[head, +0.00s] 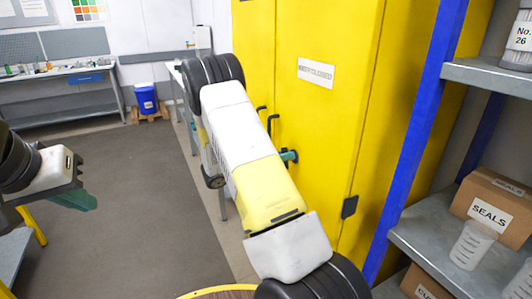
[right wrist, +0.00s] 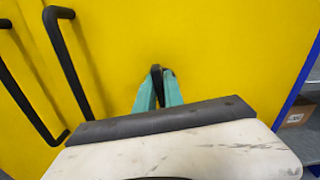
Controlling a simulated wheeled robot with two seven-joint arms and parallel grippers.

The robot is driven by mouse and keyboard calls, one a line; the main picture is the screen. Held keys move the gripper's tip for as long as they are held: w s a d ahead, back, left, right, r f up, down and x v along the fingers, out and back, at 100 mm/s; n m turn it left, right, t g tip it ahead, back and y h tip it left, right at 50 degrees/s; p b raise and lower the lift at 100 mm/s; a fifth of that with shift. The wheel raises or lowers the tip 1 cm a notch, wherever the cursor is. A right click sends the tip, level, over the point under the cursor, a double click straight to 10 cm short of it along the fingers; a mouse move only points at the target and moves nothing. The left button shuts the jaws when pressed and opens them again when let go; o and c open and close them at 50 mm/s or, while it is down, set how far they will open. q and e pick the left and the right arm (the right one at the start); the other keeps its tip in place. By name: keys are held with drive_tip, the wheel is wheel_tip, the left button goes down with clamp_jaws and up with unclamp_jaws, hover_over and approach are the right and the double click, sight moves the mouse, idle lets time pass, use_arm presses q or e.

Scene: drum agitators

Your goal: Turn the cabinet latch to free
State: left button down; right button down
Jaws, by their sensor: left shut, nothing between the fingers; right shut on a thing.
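The yellow cabinet (head: 335,120) stands at centre right in the head view, and its door front (right wrist: 220,50) fills the right wrist view. The black latch (right wrist: 156,71) stands out from the door, to the right of the handles. My right gripper (right wrist: 158,88) is shut on the latch, with a teal finger on each side. In the head view its fingertips (head: 289,156) show against the door, and my arm hides most of the gripper and the latch. My left gripper (head: 78,199) is shut and empty over the floor at the left.
Two black bar handles (right wrist: 68,60) are on the cabinet doors, left of the latch. A blue-posted shelf (head: 420,240) with boxes stands close at the right. A workbench (head: 60,78) and a blue bin (head: 146,98) are at the back left. The grey floor (head: 130,170) is open.

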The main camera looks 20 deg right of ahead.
drive_tip(key=n, duration=0.4)
drive_tip(key=shift+w+n, duration=0.3)
drive_tip(key=shift+w+a+f+n, duration=0.1)
drive_tip(key=shift+f+n, duration=0.1)
drive_tip(key=shift+n, duration=1.65)
drive_tip(key=shift+w+d+f+n, duration=0.1)
drive_tip(key=shift+f+n, duration=0.1)
drive_tip(key=shift+n, duration=1.7)
drive_tip(key=shift+w+a+f+n, duration=0.1)
drive_tip(key=shift+f+n, duration=0.1)
drive_tip(key=shift+n, duration=1.95)
drive_tip(key=c, duration=1.4)
unclamp_jaws()
drive_tip(key=shift+c, duration=0.2)
